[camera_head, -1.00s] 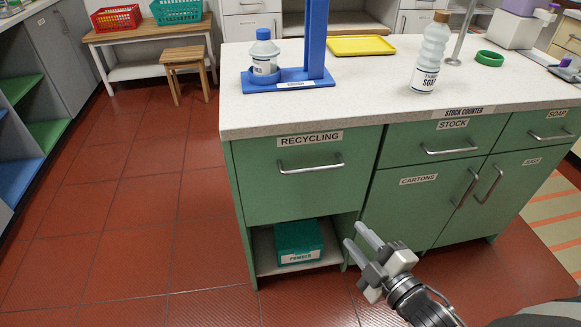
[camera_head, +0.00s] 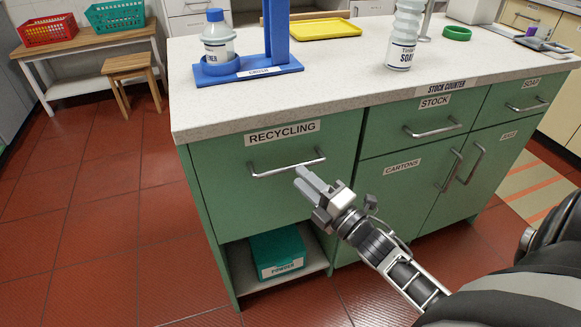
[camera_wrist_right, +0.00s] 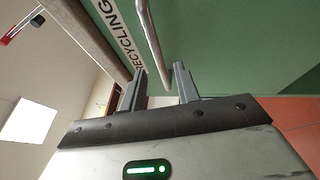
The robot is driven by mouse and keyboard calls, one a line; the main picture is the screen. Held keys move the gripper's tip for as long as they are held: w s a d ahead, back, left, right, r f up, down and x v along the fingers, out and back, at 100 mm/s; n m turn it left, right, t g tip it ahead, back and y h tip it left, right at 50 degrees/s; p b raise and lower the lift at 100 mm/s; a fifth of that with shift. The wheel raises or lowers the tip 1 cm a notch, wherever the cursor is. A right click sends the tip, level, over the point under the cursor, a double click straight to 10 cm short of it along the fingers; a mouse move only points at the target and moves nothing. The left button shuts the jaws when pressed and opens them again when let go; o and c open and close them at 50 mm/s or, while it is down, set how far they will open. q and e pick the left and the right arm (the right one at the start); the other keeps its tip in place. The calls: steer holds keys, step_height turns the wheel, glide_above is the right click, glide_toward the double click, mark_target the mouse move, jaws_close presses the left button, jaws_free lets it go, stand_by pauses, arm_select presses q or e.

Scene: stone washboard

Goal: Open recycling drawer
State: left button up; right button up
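The green recycling drawer (camera_head: 222,183) is shut, at the counter's left end. Its label is above a silver bar handle (camera_head: 287,166). I cannot tell whether the fingers touch the bar. My left gripper is not in view.
Below the drawer, an open shelf holds a teal powder box (camera_head: 278,253). The stock drawer (camera_head: 400,127) and cartons door (camera_head: 398,195) are to the right. The pale countertop (camera_head: 330,84) overhangs the front.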

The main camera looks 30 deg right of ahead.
mark_target(290, 167)
steer(key=x, duration=0.4)
steer(key=shift+w+a, duration=0.1)
steer(key=shift+w, duration=0.3)
jaws_close()
